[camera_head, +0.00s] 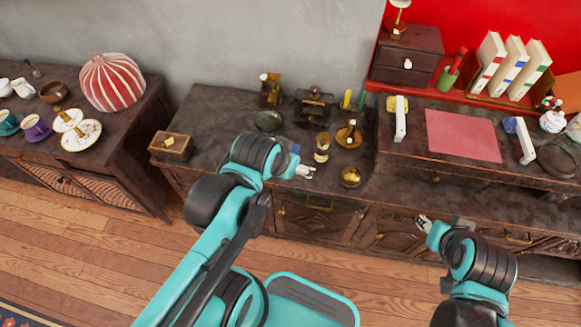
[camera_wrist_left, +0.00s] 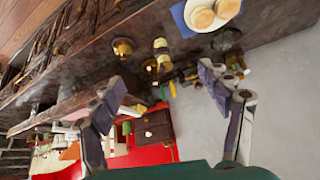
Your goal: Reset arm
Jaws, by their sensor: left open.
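My left gripper (camera_head: 306,172) is over the front part of the middle cabinet top, with its arm reaching in from the lower left. In the left wrist view its two fingers (camera_wrist_left: 162,80) are spread apart, with nothing held between them. My right gripper (camera_head: 424,221) is in front of the cabinet doors, below the top's front edge. It is small in the head view, and I cannot tell its finger gap. No object shows in it.
The dark cabinet top (camera_head: 215,120) holds a wooden box (camera_head: 171,146), a jar (camera_head: 322,147), a brass bowl (camera_head: 350,177) and a dark dish (camera_head: 269,121). A plate of round biscuits (camera_wrist_left: 212,14) shows in the wrist view. Books (camera_head: 512,67) stand at the back right.

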